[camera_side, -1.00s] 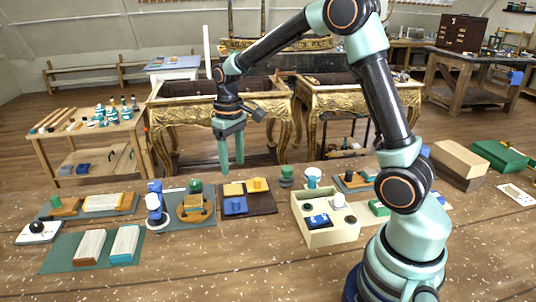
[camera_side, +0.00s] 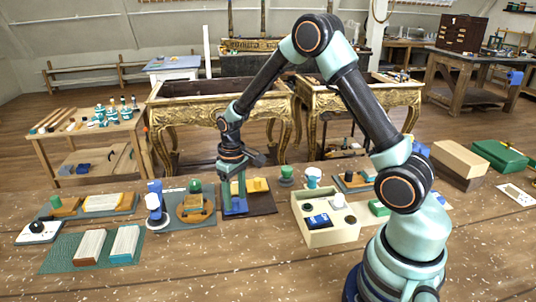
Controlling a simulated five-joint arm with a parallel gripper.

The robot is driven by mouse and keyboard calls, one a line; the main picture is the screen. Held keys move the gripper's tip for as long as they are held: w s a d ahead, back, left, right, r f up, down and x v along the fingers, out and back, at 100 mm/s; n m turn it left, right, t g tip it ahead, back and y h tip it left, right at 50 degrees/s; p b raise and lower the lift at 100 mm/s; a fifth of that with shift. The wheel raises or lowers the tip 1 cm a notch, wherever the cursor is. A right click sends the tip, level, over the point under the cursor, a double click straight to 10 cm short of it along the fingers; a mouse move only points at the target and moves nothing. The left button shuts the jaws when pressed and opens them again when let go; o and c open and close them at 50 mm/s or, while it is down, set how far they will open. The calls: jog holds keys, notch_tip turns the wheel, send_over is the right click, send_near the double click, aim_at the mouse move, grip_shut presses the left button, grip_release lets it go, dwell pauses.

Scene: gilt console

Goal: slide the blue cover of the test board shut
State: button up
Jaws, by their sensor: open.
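The test board (camera_side: 264,205) is a dark brown panel in the middle of the table. Its blue cover (camera_side: 237,212) lies at the left of the near row, with bare dark board to its right. A yellow cover with a raised grip (camera_side: 261,185) lies in the far row. My gripper (camera_side: 234,204) points down over the blue cover, with its teal fingers open and low at the blue grip. The fingers partly hide the grip and the left side of the board. I cannot tell whether they touch it.
A grey board with a green knob and round wooden piece (camera_side: 194,208) stands close to the left. A cream box (camera_side: 330,236) stands to the right, with a green jar (camera_side: 286,175) behind.

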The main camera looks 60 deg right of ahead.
jog(key=shift+c, duration=0.3)
grip_shut()
dwell(1.1)
